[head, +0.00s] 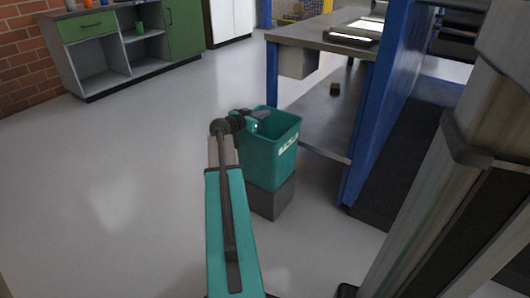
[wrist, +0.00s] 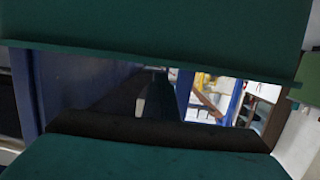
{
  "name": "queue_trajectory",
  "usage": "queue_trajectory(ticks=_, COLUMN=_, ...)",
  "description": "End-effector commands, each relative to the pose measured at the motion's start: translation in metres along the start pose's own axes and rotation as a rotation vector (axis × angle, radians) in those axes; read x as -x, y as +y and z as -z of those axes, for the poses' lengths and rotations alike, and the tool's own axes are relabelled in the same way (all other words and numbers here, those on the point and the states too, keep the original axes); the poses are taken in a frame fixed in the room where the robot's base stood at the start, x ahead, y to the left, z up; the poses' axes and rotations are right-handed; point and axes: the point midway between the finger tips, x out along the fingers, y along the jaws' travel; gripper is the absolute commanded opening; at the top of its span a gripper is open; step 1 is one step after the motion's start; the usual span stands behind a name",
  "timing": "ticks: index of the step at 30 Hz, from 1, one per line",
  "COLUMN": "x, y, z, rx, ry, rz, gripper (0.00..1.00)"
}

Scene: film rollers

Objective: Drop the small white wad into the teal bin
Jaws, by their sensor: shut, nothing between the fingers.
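The teal bin (head: 270,158) stands upright on a grey block in the head view, with a white label on its right side. My gripper (head: 262,115) is dark and sits at the bin's open top, by its left rim. It is shut with nothing held. A tiny pale spot shows beside the gripper, too small to identify. I cannot make out the small white wad in either view; the bin's inside is mostly hidden. In the wrist view, broad teal surfaces fill the top and bottom, with a dark bar between them.
A workbench (head: 315,38) with blue posts and a lower shelf (head: 322,125) stands right of the bin. A small dark block (head: 335,89) lies on that shelf. Green and grey cabinets (head: 100,65) line the back left. The floor at left is clear.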

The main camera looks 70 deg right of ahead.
Motion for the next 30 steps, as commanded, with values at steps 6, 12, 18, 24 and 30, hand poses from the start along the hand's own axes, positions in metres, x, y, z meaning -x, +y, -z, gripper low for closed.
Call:
queue_trajectory(ticks=6, x=0.0, y=0.0, z=0.0, rx=0.0, ry=0.0, rz=0.0, gripper=0.2)
queue_trajectory(ticks=12, x=0.0, y=0.0, z=0.0, rx=0.0, ry=0.0, rz=0.0, gripper=0.2)
queue_trajectory(ticks=18, x=0.008, y=0.0, z=0.001, rx=0.001, ry=0.0, rz=0.001, gripper=0.2)
queue_trajectory(ticks=24, x=0.028, y=0.001, z=0.002, rx=0.001, ry=-0.001, rz=0.001, gripper=0.2)
queue_trajectory(ticks=30, x=0.058, y=0.001, z=0.002, rx=0.0, ry=-0.001, rz=0.001, gripper=0.2)
